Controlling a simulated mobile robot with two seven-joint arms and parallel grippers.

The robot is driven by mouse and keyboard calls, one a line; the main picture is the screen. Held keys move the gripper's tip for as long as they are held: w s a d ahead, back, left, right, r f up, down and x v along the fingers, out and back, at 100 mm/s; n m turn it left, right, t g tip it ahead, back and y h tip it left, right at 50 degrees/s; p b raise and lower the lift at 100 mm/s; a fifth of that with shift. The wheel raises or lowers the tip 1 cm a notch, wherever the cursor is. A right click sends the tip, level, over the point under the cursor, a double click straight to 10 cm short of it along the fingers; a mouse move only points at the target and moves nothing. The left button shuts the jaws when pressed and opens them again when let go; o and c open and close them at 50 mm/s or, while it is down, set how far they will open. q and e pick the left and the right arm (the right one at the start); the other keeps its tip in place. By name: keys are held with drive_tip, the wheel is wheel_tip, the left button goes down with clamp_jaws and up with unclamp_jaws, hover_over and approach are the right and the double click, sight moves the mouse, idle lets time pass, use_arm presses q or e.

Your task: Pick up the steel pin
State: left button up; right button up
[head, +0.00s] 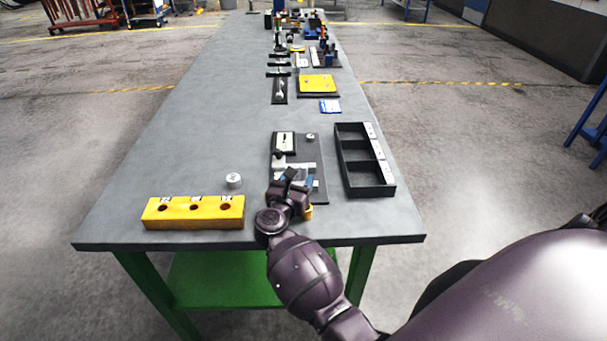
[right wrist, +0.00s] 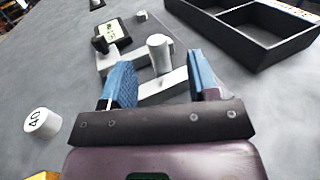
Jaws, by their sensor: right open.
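In the right wrist view a plain grey cylinder, which looks like the steel pin (right wrist: 159,48), stands upright by a pale grey bracket (right wrist: 165,88). My right gripper (right wrist: 160,76) is open, with one blue-padded finger to each side of the pin's line and the pin beyond the fingertips. I see no contact with it. In the head view my right gripper (head: 294,182) is over the near part of a dark plate (head: 310,160) that bears the bracket. The arm hides part of this plate, and the pin is hard to make out there. My left gripper is not in view.
A black three-compartment tray (head: 343,170) stands right of the plate. A yellow block with holes (head: 180,216) lies at the table's near left, with a white cylinder (head: 233,180) behind it, marked 40 in the wrist view. A small gauge (head: 284,142) is on the plate. The left tabletop is clear.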

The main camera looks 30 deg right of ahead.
sight(302, 172)
drive_tip(key=shift+f+p+x, duration=0.15)
drive_tip(key=shift+p+x, duration=0.15)
drive_tip(key=shift+x, duration=1.05)
drive_tip(key=shift+f+p+x, duration=0.15)
drive_tip(key=shift+p+x, duration=0.1)
drive_tip(key=shift+x, duration=1.1)
drive_tip(key=shift+w+a, duration=0.1)
clamp_jaws()
wheel_tip(302, 172, up, 20)
drive_tip(key=p, duration=0.1)
